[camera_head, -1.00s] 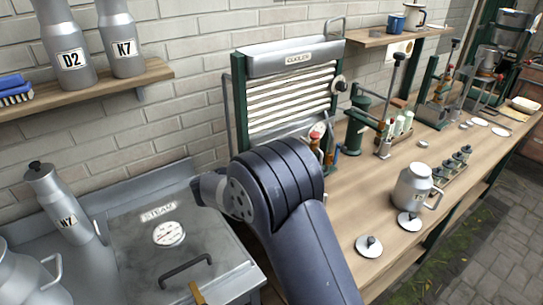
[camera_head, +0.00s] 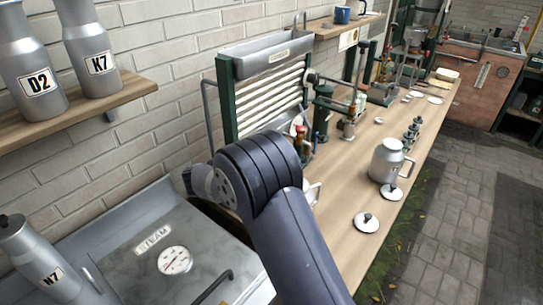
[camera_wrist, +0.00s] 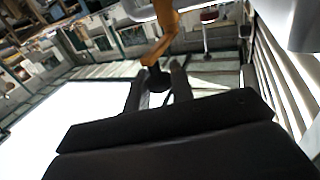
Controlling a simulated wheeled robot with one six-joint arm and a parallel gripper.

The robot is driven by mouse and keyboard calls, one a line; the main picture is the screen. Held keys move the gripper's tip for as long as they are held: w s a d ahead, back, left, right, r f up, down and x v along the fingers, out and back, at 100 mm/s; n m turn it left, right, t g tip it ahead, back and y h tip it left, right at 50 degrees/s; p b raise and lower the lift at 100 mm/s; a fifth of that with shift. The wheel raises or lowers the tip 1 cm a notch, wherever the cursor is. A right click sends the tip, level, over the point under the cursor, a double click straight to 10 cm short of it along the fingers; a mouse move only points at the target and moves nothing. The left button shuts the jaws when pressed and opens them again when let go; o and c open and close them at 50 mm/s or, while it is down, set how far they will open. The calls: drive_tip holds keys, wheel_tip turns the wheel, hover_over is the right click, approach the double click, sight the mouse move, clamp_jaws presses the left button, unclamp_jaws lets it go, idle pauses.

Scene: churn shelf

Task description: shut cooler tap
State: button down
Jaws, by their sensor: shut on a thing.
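The cooler (camera_head: 262,92) stands against the brick wall in the head view, with white slats between green posts and a metal trough (camera_head: 262,55) on top. Its slats also show at the right of the wrist view (camera_wrist: 283,75). In the wrist view a curved brass-coloured tap lever (camera_wrist: 160,42) comes down from the top and ends in a black knob (camera_wrist: 154,80). My gripper (camera_wrist: 158,82) is shut on this tap at its knob end. In the head view my arm hides the gripper and the tap's lower part, so how far the tap is turned cannot be told.
The steam chest (camera_head: 205,268) is at the lower left. A milk can (camera_head: 386,160) and loose lids (camera_head: 367,222) stand on the wooden bench (camera_head: 335,205) to the right. A wall shelf (camera_head: 90,112) holds cans D2 and K7. Paved floor (camera_head: 450,220) is open at right.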

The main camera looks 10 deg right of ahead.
drive_tip(key=shift+r, duration=0.1)
drive_tip(key=c, duration=1.3)
unclamp_jaws()
drive_tip(key=b+v, duration=0.2)
drive_tip(key=v, duration=0.9)
drive_tip(key=shift+w+d, duration=0.1)
